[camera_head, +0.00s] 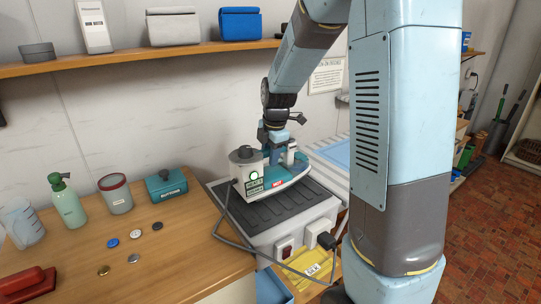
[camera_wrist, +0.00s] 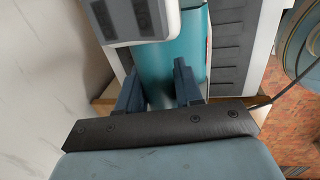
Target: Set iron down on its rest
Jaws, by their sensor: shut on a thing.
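The iron (camera_head: 278,182) is teal and light grey, with a green light and a red label. It is level, over the rest (camera_head: 270,212), a pale unit with a dark ribbed top. I cannot tell whether its sole touches the ribs. My gripper (camera_head: 277,143) comes down from above and is shut on the iron's handle. In the wrist view, my two dark fingers (camera_wrist: 160,88) lie on either side of the teal handle (camera_wrist: 170,65); the iron's grey body (camera_wrist: 130,22) and part of the ribbed rest (camera_wrist: 232,50) also show.
A cord (camera_head: 232,240) loops around the rest's front left. On the wooden counter (camera_head: 190,245) stand a green pump bottle (camera_head: 69,205), a jar (camera_head: 116,196), a teal box (camera_head: 167,184) and several loose buttons. A shelf (camera_head: 130,61) runs along the wall above.

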